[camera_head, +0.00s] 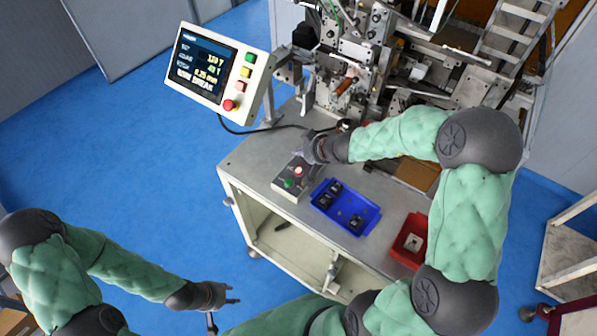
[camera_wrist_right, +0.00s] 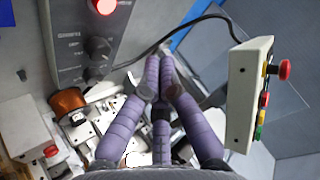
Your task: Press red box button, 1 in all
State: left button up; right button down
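A small grey button box (camera_head: 284,174) sits on the machine table. It has a red button (camera_head: 298,171) and a green button (camera_head: 289,183). My right gripper (camera_head: 311,149) is just behind the box, close to the red button; I cannot tell whether it touches the box. In the right wrist view its purple fingers (camera_wrist_right: 162,65) come together at the tips and hold nothing. My left gripper (camera_head: 228,298) is low in the head view, off the table, with its fingers spread and empty.
A screen panel (camera_head: 257,75) with buttons and a red stop knob stands at the table's back left. A blue tray (camera_head: 362,226) with black parts and a red tray (camera_head: 400,257) lie right of the box. The winding machine (camera_head: 350,45) stands behind. A black cable (camera_head: 240,131) crosses the table.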

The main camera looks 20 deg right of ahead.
jog(key=b, duration=0.4)
send_over(300, 172)
notch_tip(300, 172, down, 5)
jog(key=shift+w+f, duration=0.1)
jog(key=shift+f, duration=0.1)
jog(key=shift+f+b, duration=0.6)
dwell(0.7)
jog(key=shift+f+b, duration=0.4)
jog(key=shift+b, duration=0.35)
jog(key=shift+f+b, duration=0.4)
jog(key=shift+b, duration=0.15)
dwell(0.7)
jog(key=shift+r, duration=0.2)
jog(key=shift+r+p, duration=0.5)
jog(key=shift+r, duration=0.15)
